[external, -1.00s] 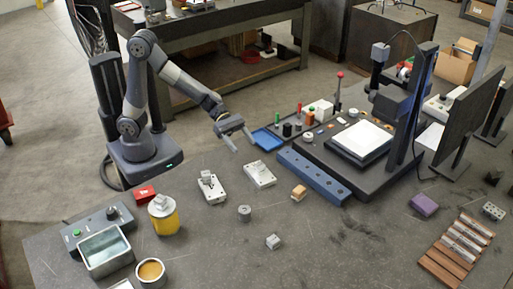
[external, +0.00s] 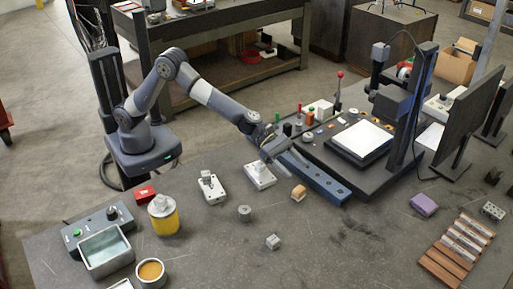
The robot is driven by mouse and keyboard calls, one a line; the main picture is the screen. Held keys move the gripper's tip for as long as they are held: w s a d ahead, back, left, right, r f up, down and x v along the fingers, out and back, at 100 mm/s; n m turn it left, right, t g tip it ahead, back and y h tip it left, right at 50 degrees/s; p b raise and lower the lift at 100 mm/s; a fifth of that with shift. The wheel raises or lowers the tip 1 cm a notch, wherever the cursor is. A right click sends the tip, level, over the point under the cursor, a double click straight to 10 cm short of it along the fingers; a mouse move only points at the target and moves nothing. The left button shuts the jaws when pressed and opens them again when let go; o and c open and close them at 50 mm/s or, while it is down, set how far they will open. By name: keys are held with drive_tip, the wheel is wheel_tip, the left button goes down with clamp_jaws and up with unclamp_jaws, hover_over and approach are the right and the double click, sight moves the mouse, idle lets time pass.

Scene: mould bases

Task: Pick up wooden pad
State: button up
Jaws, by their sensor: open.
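A small tan wooden block (external: 298,193), which looks like the wooden pad, sits on the dark table in front of the long blue rail. My gripper (external: 297,171) is open and empty, pointing down above the blue rail, just behind and above the block. The fingers look apart from the block, though their exact height is hard to tell.
The blue rail (external: 333,189) and a dark machine base stand behind the block. A metal plate with a fixture (external: 260,176) lies close on its left. A grey cylinder (external: 245,213) and small metal cube (external: 273,241) stand nearer the front.

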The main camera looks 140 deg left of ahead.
sight(300, 189)
drive_tip(key=shift+w+f+b, duration=0.15)
drive_tip(key=shift+f+b, duration=0.3)
drive_tip(key=shift+f, duration=0.5)
drive_tip(key=shift+w+f+b, duration=0.1)
drive_tip(key=shift+f+b, duration=0.3)
drive_tip(key=shift+f, duration=0.5)
wheel_tip(300, 189, down, 4)
drive_tip(key=shift+r+b, duration=0.1)
drive_tip(key=shift+b, duration=0.7)
drive_tip(key=shift+w+a+p, duration=0.1)
drive_tip(key=shift+w+p, duration=0.7)
drive_tip(key=shift+w, duration=0.1)
drive_tip(key=shift+w+a+f, duration=0.1)
drive_tip(key=shift+w+f, duration=0.2)
drive_tip(key=shift+w, duration=0.15)
drive_tip(key=c, duration=1.1)
